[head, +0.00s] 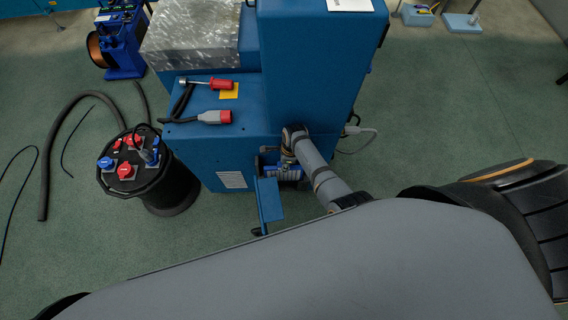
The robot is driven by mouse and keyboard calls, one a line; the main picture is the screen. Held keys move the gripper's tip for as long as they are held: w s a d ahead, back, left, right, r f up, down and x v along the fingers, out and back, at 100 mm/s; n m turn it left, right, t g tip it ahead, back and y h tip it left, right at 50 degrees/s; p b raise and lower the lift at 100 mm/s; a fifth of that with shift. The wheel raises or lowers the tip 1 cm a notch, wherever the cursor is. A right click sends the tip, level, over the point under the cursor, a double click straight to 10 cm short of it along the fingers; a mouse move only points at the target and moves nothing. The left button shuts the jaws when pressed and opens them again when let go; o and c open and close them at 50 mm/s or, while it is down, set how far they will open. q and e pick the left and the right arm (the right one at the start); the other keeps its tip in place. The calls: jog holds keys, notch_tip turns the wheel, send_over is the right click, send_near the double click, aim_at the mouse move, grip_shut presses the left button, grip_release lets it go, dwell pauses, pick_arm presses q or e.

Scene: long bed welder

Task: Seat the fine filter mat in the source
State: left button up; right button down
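The blue machine (315,60), which looks like the source, stands at the centre. A small opening (283,172) low on its front has a blue flap (269,201) hanging open below it. One of my arms reaches from the lower right up to this opening, and its wrist bends down in front of it. It appears to be my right arm. Its gripper fingers cannot be made out there, nor whether they hold anything. My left gripper is not in view. I cannot make out the fine filter mat.
A red-handled tool (218,84) and a red-and-grey plug (212,117) lie on the machine's left shelf. A black drum with sockets (152,180) stands left of it, near loose hoses (46,165). A blue wire feeder (118,40) stands at the back left. Green floor is open at right.

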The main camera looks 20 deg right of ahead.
aim_at(284, 175)
jog(key=shift+f+b, duration=0.8)
jog(key=shift+f, duration=0.35)
jog(key=shift+f+b, duration=3.6)
jog(key=shift+f, duration=0.9)
jog(key=c, duration=1.1)
grip_release()
jog(key=shift+o, duration=0.2)
jog(key=shift+r, duration=0.1)
